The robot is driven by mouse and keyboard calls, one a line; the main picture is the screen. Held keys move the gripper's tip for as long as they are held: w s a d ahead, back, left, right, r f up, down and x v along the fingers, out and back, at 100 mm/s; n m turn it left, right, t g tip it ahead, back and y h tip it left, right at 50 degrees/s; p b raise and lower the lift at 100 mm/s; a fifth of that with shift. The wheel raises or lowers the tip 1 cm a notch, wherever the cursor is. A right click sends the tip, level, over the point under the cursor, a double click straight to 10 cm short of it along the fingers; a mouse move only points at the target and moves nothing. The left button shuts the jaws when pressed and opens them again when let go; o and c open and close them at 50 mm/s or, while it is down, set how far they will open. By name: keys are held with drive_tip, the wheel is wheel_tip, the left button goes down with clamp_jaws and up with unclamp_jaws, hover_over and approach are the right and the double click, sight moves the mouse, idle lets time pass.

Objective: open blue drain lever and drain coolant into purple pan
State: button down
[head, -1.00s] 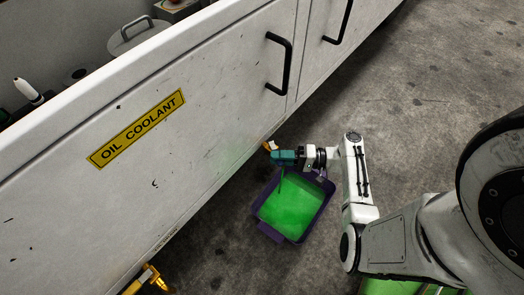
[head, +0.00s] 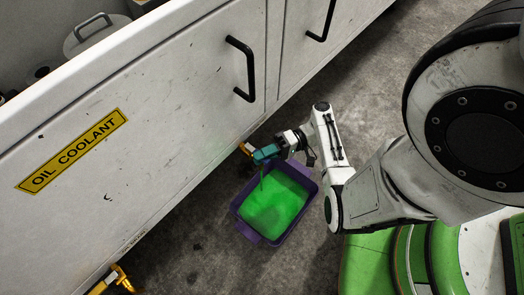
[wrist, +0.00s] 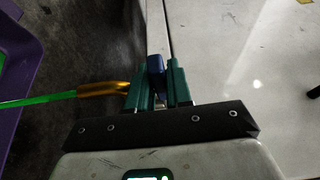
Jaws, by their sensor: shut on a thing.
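The blue drain lever (wrist: 156,65) sits between the teal fingers of my gripper (wrist: 158,88) in the wrist view, and the fingers are shut on it. In the head view my gripper (head: 265,154) is low by the cabinet's bottom edge and hides the lever. A brass drain spout (wrist: 108,88) points left in the wrist view, with a bright green stream of coolant (wrist: 40,99) leaving its end. The purple pan (head: 246,232) lies on the floor below my gripper, its bottom covered with green coolant (head: 273,206). The pan's edge (wrist: 22,90) also shows at the left of the wrist view.
A white cabinet (head: 165,110) with a yellow OIL COOLANT label (head: 72,150) and black handles (head: 243,70) runs along the left. Another brass fitting (head: 115,280) shows at the bottom left. Bare concrete floor (head: 200,268) lies around the pan.

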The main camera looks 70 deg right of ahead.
idle(0.3)
drive_tip(key=c, duration=1.1)
unclamp_jaws()
